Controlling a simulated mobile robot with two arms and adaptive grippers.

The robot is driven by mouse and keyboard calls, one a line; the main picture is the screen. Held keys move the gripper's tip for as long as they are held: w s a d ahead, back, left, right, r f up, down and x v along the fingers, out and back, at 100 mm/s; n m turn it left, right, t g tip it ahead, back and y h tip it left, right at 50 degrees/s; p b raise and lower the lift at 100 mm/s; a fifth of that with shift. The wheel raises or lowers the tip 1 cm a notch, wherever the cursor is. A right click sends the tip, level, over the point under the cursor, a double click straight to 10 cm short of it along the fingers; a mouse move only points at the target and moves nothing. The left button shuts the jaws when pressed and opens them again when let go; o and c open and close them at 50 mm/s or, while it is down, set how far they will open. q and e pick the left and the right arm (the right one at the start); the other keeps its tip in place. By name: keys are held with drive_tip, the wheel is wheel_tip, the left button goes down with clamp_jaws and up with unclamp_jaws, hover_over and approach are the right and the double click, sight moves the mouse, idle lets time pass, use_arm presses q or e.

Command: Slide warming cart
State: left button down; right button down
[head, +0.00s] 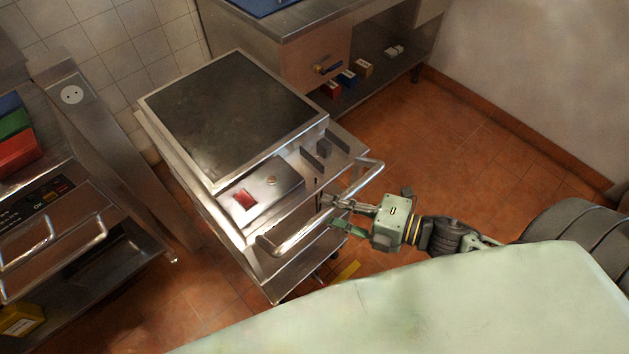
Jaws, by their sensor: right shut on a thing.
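The warming cart (226,182) is a steel cart with a dark flat top (235,105), standing at a slant left of centre. Its front panel carries a red switch (244,199) and dark slots. A bar handle (290,233) sticks out along its front edge. My right gripper (333,212) comes in from the right and is shut on the middle of this handle; its fingers partly hide the bar there. My left gripper is not in view.
A steel counter (300,28) with a lower shelf holding small boxes stands behind the cart. Steel equipment with handles (85,240) stands at left. Tiled floor (460,150) is open to the right, up to the wall. A yellow strip (347,271) lies near the cart's front.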

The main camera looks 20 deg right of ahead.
drive_tip(key=s+d+p, duration=0.1)
drive_tip(key=s+d, duration=0.1)
drive_tip(key=s, duration=0.4)
drive_tip(key=shift+s, duration=0.35)
drive_tip(key=c, duration=2)
unclamp_jaws()
drive_tip(key=o, duration=0.4)
drive_tip(key=shift+s+d, duration=0.2)
drive_tip(key=shift+s, duration=0.05)
drive_tip(key=shift+w, duration=0.1)
